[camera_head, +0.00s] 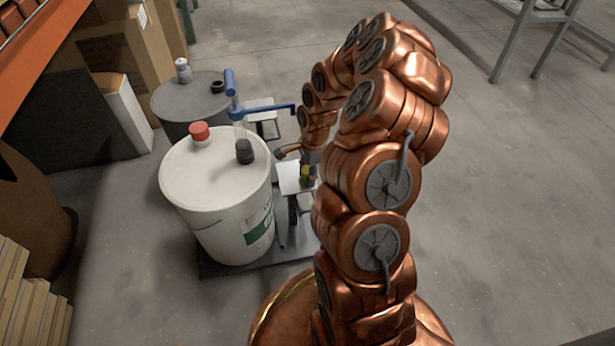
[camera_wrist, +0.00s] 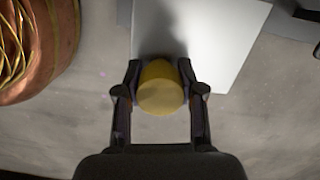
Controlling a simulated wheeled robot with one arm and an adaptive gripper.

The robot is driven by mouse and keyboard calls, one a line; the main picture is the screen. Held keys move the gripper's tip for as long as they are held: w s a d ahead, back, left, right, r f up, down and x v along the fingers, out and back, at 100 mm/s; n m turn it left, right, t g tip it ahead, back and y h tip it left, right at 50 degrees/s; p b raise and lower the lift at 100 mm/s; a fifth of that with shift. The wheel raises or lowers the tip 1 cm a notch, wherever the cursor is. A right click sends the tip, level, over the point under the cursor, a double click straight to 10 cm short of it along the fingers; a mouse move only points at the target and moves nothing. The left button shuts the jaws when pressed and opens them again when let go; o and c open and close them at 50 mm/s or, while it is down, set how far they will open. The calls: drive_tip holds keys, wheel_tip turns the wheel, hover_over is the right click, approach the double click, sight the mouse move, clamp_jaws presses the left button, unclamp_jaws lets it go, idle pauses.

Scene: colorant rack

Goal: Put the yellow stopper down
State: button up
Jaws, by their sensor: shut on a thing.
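The yellow stopper (camera_wrist: 160,90) is between the two fingers of my gripper (camera_wrist: 160,84) in the wrist view, with a finger on each side. My gripper is shut on it. In the head view a small yellow patch of the stopper (camera_head: 304,169) shows at my gripper (camera_head: 307,174), partly hidden by my arm. The stopper is at the near edge of a small white shelf (camera_wrist: 225,35), which also shows in the head view (camera_head: 287,180). A dark shadow lies on the shelf beyond the stopper. I cannot tell whether the stopper touches the shelf.
A large white drum (camera_head: 215,185) with a red cap (camera_head: 199,131) and a black fitting (camera_head: 244,151) stands left of the shelf. A blue pump handle (camera_head: 270,107) rises behind it. A grey drum (camera_head: 190,98) stands farther back. Open concrete floor (camera_head: 510,180) lies right.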

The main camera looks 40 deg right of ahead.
drive_tip(key=shift+f, duration=0.1)
drive_tip(key=o, duration=1)
